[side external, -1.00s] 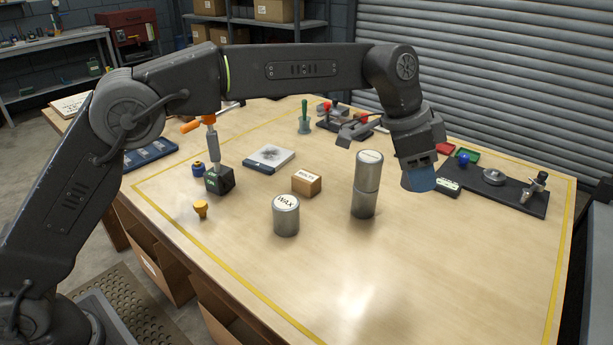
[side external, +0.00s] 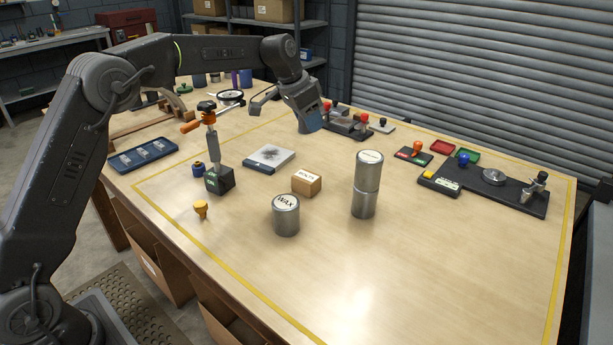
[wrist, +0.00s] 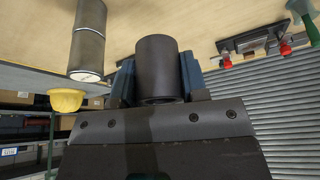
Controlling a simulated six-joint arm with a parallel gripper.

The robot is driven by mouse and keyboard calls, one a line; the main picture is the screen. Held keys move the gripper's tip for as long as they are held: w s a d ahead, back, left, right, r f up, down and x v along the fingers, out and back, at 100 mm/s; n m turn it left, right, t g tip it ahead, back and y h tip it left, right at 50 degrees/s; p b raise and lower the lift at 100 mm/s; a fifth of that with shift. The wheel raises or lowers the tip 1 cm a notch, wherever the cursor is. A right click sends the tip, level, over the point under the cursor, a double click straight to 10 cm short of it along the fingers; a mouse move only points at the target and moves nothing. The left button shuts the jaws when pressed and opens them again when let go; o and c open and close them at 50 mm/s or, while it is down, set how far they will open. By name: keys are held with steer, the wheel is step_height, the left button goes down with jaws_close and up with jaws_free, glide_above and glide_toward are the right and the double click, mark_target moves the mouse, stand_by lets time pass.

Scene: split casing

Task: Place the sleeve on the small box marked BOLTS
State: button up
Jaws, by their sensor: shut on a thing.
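The small box marked BOLTS (side external: 306,184) is a brown carton with a white label on top, sitting on the table in the side view. Its top is clear. My gripper (side external: 308,120) is beyond it towards the back of the table, clear of the box. In the wrist view, the blue fingers of my gripper (wrist: 158,80) are shut on a dark grey cylinder, the sleeve (wrist: 158,65). In the side view the sleeve is mostly hidden by the fingers. The box cannot be made out in the wrist view.
A WAX tin (side external: 286,216) stands in front of the box, and a tall stack of two tins (side external: 367,184) to its right. A black block (side external: 219,180) with an upright tool is to its left, a grey pad (side external: 269,158) behind. Clamps with red knobs (side external: 346,124) are near my gripper.

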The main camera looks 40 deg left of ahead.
mark_target(314, 174)
step_height(314, 174, down, 12)
steer(key=shift+f, duration=0.15)
stand_by(0.4)
steer(key=shift+f, duration=0.1)
steer(key=o, duration=1)
steer(key=shift+f, duration=0.1)
steer(key=shift+o, duration=0.2)
steer(key=shift+r, duration=0.25)
steer(key=v, duration=1.2)
